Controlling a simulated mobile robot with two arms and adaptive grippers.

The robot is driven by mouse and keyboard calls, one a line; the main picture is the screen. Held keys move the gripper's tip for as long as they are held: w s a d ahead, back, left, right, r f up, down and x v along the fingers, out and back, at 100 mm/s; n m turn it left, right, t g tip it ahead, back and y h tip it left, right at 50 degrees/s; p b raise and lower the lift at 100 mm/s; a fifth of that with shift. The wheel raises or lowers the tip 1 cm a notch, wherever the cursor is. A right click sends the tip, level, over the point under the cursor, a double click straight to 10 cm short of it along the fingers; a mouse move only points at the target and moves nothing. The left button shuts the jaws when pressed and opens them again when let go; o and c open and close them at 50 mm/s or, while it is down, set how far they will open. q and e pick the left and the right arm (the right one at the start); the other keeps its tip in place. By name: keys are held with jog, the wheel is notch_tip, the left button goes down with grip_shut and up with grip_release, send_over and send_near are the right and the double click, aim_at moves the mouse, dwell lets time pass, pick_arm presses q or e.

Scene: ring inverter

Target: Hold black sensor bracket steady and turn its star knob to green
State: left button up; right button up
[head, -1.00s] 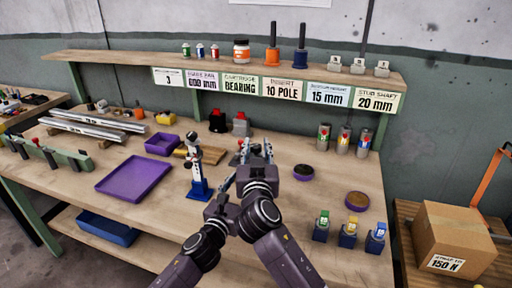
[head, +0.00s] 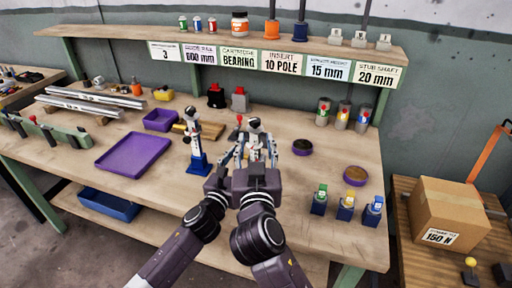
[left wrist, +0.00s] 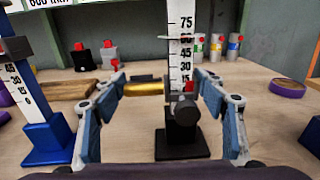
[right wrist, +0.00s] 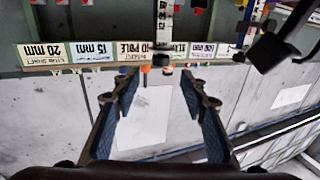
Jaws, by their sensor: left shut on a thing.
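In the left wrist view, a black stand (left wrist: 182,145) carries an upright white scale (left wrist: 181,45) marked in numbers. The black sensor bracket (left wrist: 184,108) sits low on it, with a gold cylinder (left wrist: 147,88) sticking out to the left and a red mark near the scale. My left gripper (left wrist: 160,88) has its fingers on either side of the bracket, shut on it. I cannot clearly make out the star knob or any green on it. My right gripper (right wrist: 165,85) is open and empty. In the head view my two grippers overlap and mostly hide the black stand.
A blue stand (head: 198,163) with its own scale stands left of my grippers. A purple tray (head: 134,155) lies farther left. A shelf (head: 180,33) runs along the back.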

aim_at(259, 122)
jog(key=shift+s, duration=0.95)
jog(key=shift+a, duration=0.1)
jog(key=w+a+n+g+y, duration=0.1)
jog(key=a+n+g+y, duration=0.1)
jog(key=a+n+y, duration=0.55)
jog(key=w+d+n+g+y, duration=0.25)
jog(key=d+g+y, duration=0.2)
jog(key=d, duration=1.15)
jog(key=shift+m+t+y, duration=0.35)
jog(key=shift+m+y, duration=0.05)
jog(key=x, duration=1.2)
jog(key=shift+w+d+r, duration=0.1)
jog(key=shift+w+r, duration=0.1)
jog(key=shift+w, duration=0.05)
jog(key=shift+c, duration=0.5)
grip_shut()
